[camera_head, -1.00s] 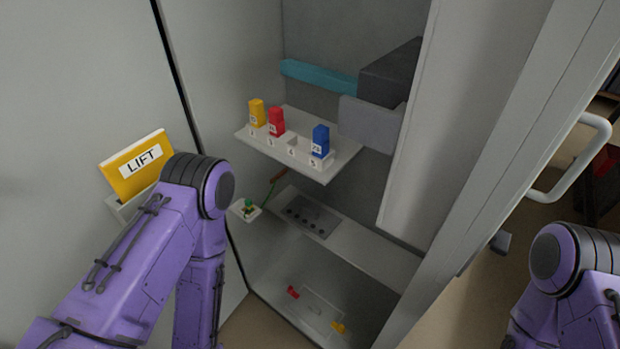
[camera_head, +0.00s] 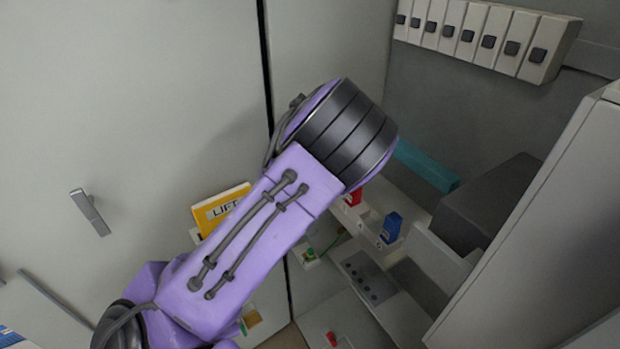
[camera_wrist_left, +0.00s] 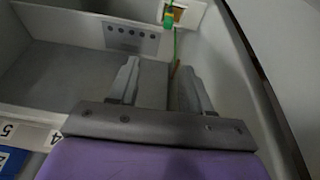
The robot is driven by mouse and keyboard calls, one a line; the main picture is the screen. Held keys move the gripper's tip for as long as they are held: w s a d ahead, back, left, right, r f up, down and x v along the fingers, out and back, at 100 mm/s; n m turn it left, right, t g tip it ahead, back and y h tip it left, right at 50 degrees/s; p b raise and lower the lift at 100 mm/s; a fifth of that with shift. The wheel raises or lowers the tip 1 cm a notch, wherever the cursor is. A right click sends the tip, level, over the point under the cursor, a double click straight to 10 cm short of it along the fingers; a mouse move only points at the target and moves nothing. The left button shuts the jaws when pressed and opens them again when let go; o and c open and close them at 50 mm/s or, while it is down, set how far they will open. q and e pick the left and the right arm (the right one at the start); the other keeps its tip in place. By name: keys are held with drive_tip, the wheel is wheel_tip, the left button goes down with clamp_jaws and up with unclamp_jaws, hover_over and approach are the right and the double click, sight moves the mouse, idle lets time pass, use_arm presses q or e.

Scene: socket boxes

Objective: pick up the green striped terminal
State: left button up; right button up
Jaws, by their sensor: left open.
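A small green piece (camera_head: 310,253), which looks like the green terminal, sits on a small white ledge on the cabinet's left wall in the head view. It also shows at the top of the left wrist view (camera_wrist_left: 169,20); its stripes are too small to make out. A thin green wire (camera_wrist_left: 175,45) with a brown end runs from it towards the fingers. My left gripper (camera_wrist_left: 158,78) is open, its two fingers apart with nothing between them, short of the green piece. In the head view my left arm hides this gripper. My right gripper is out of view.
A white shelf holds a red block (camera_head: 353,197) and a blue block (camera_head: 391,227). A grey panel with several dark holes (camera_head: 368,277) lies below. A yellow LIFT sign (camera_head: 222,208) is on the left wall. A dark grey box (camera_head: 490,205) and cabinet door bound the right.

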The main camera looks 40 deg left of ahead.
use_arm(q)
drive_tip(key=b, duration=0.1)
hover_over(310, 250)
drive_tip(key=s, duration=0.2)
drive_tip(key=f, duration=0.9)
drive_tip(key=shift+w+a, duration=0.25)
drive_tip(key=shift+a, duration=0.1)
drive_tip(key=x, duration=0.5)
drive_tip(key=shift+f+b, duration=0.35)
drive_tip(key=shift+f, duration=0.05)
drive_tip(key=shift+r, duration=0.1)
drive_tip(key=shift+c, duration=0.7)
clamp_jaws()
